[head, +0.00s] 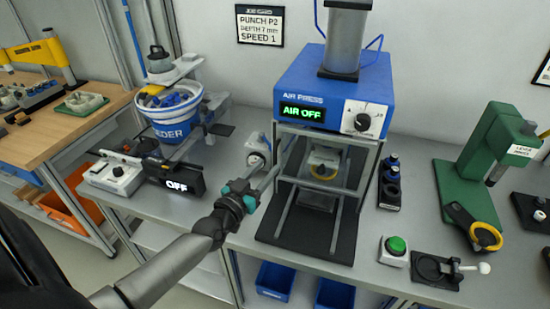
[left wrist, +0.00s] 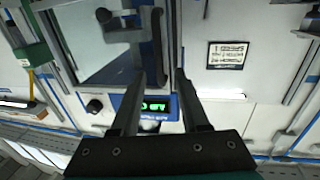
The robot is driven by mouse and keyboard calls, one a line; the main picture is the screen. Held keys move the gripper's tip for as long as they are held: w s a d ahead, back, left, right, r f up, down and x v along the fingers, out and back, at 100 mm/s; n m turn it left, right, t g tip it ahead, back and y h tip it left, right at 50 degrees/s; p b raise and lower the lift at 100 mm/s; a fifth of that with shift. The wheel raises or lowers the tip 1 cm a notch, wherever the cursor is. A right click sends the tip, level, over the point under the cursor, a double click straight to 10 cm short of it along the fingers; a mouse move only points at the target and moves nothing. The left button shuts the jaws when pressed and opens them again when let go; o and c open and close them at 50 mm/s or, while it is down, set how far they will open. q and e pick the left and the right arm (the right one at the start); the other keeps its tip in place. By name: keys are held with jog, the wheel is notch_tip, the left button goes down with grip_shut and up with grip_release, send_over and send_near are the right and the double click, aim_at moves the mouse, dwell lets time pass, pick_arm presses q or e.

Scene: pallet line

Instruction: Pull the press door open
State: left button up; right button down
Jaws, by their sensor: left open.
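The press (head: 330,85) is a blue-headed machine with a lit AIR OFF display (head: 302,112). Its door (head: 360,178) is a clear pane in a grey frame across the front, and it looks shut. My left gripper (head: 272,172) is at the left side of the door, fingers pointing towards it. In the left wrist view, the open fingers (left wrist: 161,80) show with a dark bar handle (left wrist: 156,45) reaching between their tips. I cannot tell whether they touch it. The door pane (left wrist: 95,45) shows beside the handle. My right gripper is not in view.
A bowl feeder (head: 168,120) with an OFF sign stands left of the press. To the right are a green button (head: 395,245), a black clamp fixture (head: 437,268) and a green lever press (head: 500,150). Blue bins (head: 273,280) sit below the bench.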

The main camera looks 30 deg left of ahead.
aim_at(274, 159)
pick_arm(q)
jog(key=shift+w+a+b, duration=0.1)
jog(key=shift+w+b, duration=0.25)
jog(key=shift+w, duration=2.4)
grip_shut()
